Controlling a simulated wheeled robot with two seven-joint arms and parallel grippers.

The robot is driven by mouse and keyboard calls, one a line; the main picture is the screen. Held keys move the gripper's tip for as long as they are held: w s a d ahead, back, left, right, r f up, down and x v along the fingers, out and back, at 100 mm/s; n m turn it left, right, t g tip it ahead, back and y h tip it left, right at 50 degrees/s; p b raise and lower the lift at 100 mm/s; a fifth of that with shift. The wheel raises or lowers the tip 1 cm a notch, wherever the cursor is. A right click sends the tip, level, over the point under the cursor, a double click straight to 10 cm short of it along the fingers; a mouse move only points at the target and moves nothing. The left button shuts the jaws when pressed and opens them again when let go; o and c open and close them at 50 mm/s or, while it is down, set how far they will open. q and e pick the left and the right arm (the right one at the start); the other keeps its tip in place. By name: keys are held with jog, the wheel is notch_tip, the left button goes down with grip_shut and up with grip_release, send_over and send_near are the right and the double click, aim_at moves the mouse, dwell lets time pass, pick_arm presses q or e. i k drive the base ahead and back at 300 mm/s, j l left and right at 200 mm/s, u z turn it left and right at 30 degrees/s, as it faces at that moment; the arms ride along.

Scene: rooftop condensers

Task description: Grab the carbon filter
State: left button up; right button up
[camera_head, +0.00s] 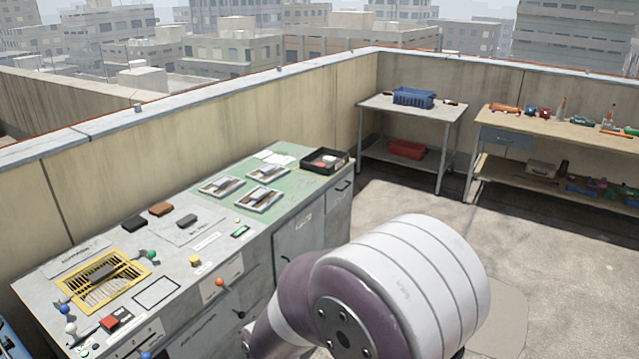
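I cannot tell for sure which item is the carbon filter. A dark grey block (187,221) lies on a pale plate on the long counter. Another dark block (103,274) lies on a yellow-framed grille (143,271) at the counter's near left. Black (134,224) and brown (161,208) blocks lie near the counter's back edge. Several pale framed trays with grey pieces, one of them a framed tray (222,186), sit on the green part. Neither of my grippers shows; only a thick white and purple link of my arm is in view.
A black open bin (325,161) stands at the counter's far end. Knobs and levers line its front edge. A grey table with a blue crate (413,97) and a wooden workbench (560,126) with tools stand by the parapet. The floor between is clear.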

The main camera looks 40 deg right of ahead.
aim_at(258, 201)
jog(key=i+l+z, duration=0.2)
jog(key=i+l, duration=0.15)
jog(key=i+l+z, duration=0.2)
jog(key=i, duration=0.3)
jog(key=i+l+z, duration=0.25)
jog(key=i, duration=0.2)
jog(key=i+l+z, duration=0.2)
jog(key=i, duration=0.25)
